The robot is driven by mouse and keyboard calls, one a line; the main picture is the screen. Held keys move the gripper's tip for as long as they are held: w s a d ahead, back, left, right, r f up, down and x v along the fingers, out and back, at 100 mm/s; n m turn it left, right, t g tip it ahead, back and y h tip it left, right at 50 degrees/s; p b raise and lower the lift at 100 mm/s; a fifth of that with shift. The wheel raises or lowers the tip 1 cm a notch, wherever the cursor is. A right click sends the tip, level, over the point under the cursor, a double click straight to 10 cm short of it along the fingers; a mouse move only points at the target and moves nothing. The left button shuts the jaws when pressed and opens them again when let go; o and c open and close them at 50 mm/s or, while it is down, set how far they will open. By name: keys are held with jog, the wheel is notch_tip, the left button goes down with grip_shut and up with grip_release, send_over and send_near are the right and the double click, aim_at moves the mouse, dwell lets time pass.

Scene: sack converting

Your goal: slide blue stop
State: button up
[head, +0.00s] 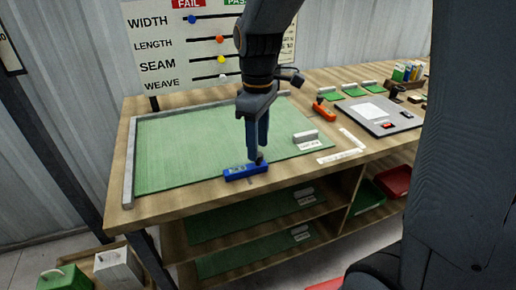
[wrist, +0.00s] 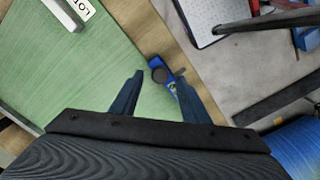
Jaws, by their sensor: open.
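The blue stop (head: 246,171), a small block with a dark round knob, lies at the front edge of the green sheet (head: 185,150) on the wooden table. In the wrist view the blue stop (wrist: 169,84) lies between and just beyond the fingertips, partly hidden by the right finger. My gripper (head: 256,150) points down over the knob, with its fingers apart; in the wrist view my gripper (wrist: 158,76) holds nothing. Whether a finger touches the knob I cannot tell. A blue slider knob (head: 192,19) also shows on the WIDTH row of the upright board (head: 165,50).
A grey rail (head: 130,160) borders the sheet's left side. A white-grey labelled block (head: 306,136) stands on its right part. An orange block (head: 323,110) and a grey panel (head: 378,116) are farther right. Shelves with green sheets (head: 250,215) lie below the table top.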

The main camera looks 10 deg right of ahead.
jog(key=shift+f, duration=1.05)
